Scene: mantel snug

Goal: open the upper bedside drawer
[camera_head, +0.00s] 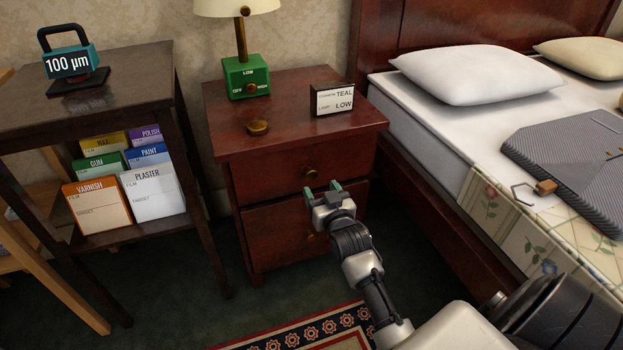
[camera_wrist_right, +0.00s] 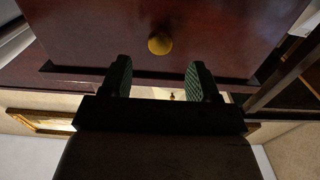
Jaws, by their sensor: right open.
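The dark red bedside cabinet (camera_head: 262,140) stands between the side table and the bed. Its upper drawer (camera_head: 270,178) looks shut, with a round brass knob (camera_head: 311,174). The lower drawer (camera_head: 270,236) also looks shut and has its own brass knob (camera_head: 311,238). My right gripper (camera_head: 322,189) is open and empty in front of the upper drawer, close to its knob. In the right wrist view, a brass knob (camera_wrist_right: 160,45) shows beyond the gap between the open green-padded fingertips (camera_wrist_right: 160,72), apart from them. My left gripper is not in view.
The bed (camera_head: 430,130) borders the right, bearing a grey ribbed case (camera_head: 575,160). A dark side table (camera_head: 130,80) stands left. Carpet (camera_head: 245,310) is open in front.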

